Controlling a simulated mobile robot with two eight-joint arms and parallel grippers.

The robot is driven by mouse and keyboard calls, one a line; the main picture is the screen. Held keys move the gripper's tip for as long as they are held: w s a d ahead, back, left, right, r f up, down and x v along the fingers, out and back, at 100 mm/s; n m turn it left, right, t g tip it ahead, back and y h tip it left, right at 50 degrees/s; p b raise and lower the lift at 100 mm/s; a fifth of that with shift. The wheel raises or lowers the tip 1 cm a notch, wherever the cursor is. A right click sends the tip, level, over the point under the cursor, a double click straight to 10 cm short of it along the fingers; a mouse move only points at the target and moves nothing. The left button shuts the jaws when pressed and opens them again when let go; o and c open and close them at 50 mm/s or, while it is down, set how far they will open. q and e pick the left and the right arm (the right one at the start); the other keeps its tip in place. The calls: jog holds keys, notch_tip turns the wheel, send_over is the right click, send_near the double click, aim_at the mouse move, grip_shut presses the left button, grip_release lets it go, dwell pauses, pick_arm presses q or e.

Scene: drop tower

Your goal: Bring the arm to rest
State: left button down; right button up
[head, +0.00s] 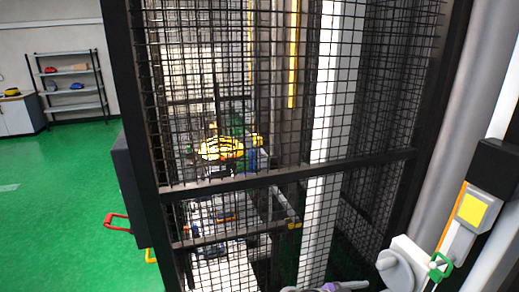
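No gripper can be made out in the head view, and neither forearm shows clearly. A small grey and purple part with a bit of blue (335,287) shows at the bottom edge, cut off by the frame; I cannot tell whether it belongs to my arm. The drop tower (290,172) stands in front of me, a dark frame with black mesh panels. Behind the mesh is a yellow and black striped piece (221,148) over grey machinery.
A white unit with a yellow square (472,209) and a green ring (440,266) stands close at the right. A red handle (117,221) sticks out left of the tower. Shelves (73,88) and a cabinet (18,114) stand at the back left. Green floor (55,215) is open there.

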jog(key=s+a+f+n+y, duration=0.4)
jog(key=s+a+n+y, duration=0.1)
jog(key=s+n, duration=0.3)
jog(key=s+a+f+n+t+y, duration=0.1)
jog(key=s+a+f+n+y, duration=0.3)
jog(key=s+n+y, duration=0.4)
jog(key=shift+a+f+n+y, duration=0.3)
jog(key=shift+a+n, duration=0.15)
jog(key=shift+n, duration=0.25)
jog(key=shift+s, duration=0.1)
jog(key=shift+c, duration=1)
jog(key=shift+d, duration=0.1)
